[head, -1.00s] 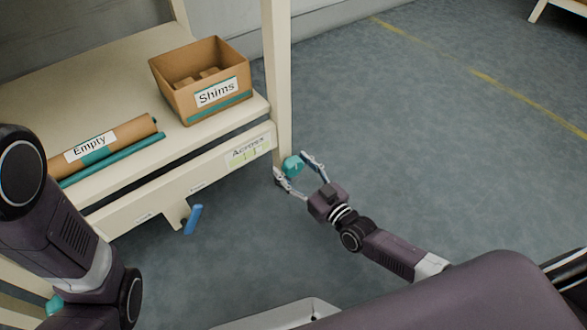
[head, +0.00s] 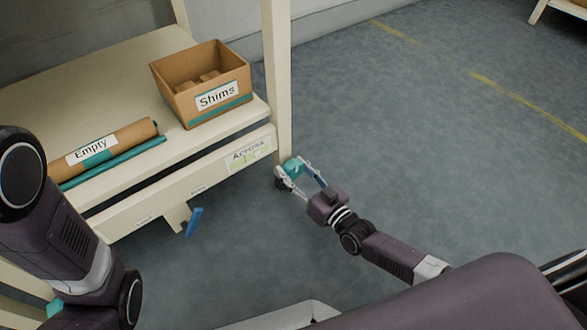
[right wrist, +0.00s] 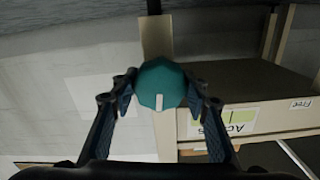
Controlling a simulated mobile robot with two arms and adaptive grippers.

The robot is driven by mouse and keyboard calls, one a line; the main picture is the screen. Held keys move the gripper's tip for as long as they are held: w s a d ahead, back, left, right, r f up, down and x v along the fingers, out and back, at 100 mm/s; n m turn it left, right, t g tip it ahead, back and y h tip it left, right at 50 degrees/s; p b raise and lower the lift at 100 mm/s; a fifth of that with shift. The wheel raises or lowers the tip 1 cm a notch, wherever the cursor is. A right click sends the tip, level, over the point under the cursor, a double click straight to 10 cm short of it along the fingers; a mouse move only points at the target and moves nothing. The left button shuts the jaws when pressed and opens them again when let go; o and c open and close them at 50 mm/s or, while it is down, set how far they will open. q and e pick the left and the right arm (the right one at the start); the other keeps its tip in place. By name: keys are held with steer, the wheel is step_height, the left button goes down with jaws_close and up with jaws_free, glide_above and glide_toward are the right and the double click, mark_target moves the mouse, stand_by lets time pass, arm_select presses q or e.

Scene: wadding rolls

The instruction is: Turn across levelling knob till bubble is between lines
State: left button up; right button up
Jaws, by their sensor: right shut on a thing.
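The across levelling knob (head: 292,168) is a teal faceted knob at the foot of the bench's front right leg. It also shows in the right wrist view (right wrist: 161,84), with a pale mark on its near side. My right gripper (head: 297,172) is shut on the knob, one finger on each side. The level labelled Across (head: 248,153) is on the front rail, left of the leg, with a yellow-green vial. It also shows in the right wrist view (right wrist: 238,117), where a dark line crosses the vial; I cannot tell where the bubble sits. My left gripper is out of view.
A cardboard box labelled Shims (head: 205,88) stands on the bench shelf. A brown roll labelled Empty (head: 105,148) and a teal bar lie to its left. A blue-handled lever (head: 194,221) hangs below the front rail. The floor to the right is clear.

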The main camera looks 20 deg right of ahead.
steer(key=m, duration=0.5)
steer(key=shift+m+p, duration=0.3)
steer(key=shift+p, duration=0.05)
stand_by(0.5)
steer(key=o, duration=1.2)
steer(key=shift+c, duration=0.2)
steer(key=shift+s, duration=0.1)
steer(key=v, duration=1.1)
steer(key=shift+s+d, duration=0.15)
steer(key=shift+s, duration=0.25)
steer(key=shift+s, duration=0.1)
